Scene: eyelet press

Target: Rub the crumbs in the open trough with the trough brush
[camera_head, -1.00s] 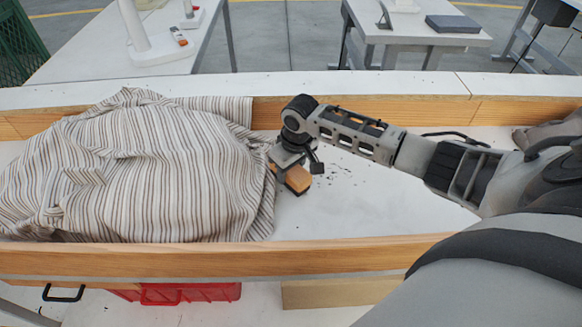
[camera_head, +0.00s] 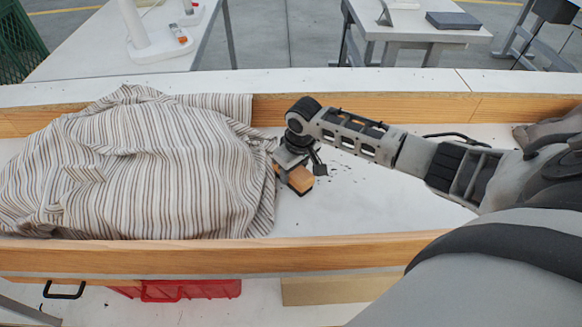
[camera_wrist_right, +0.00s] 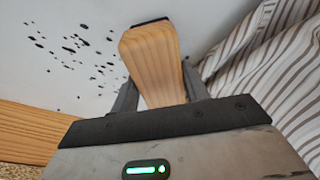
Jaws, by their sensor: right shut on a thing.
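The trough brush (camera_head: 300,180), a wooden block with a dark edge, is in my right gripper (camera_head: 293,170), beside the striped cloth in the trough. In the right wrist view the brush (camera_wrist_right: 153,62) sits between the fingers of the right gripper (camera_wrist_right: 157,90), which is shut on it. Dark crumbs (camera_wrist_right: 75,45) are scattered on the white trough floor, left of the brush there. In the head view a few crumbs (camera_head: 340,172) show just right of the gripper; my arm hides others. The open trough (camera_head: 250,255) has wooden walls. My left gripper is not in view.
A striped cloth (camera_head: 150,165) lies heaped over the left part of the trough, close to the brush. A grey-brown bundle (camera_head: 550,130) is at the far right. A red bin (camera_head: 190,290) stands below the front wall. The floor right of the brush is mostly clear.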

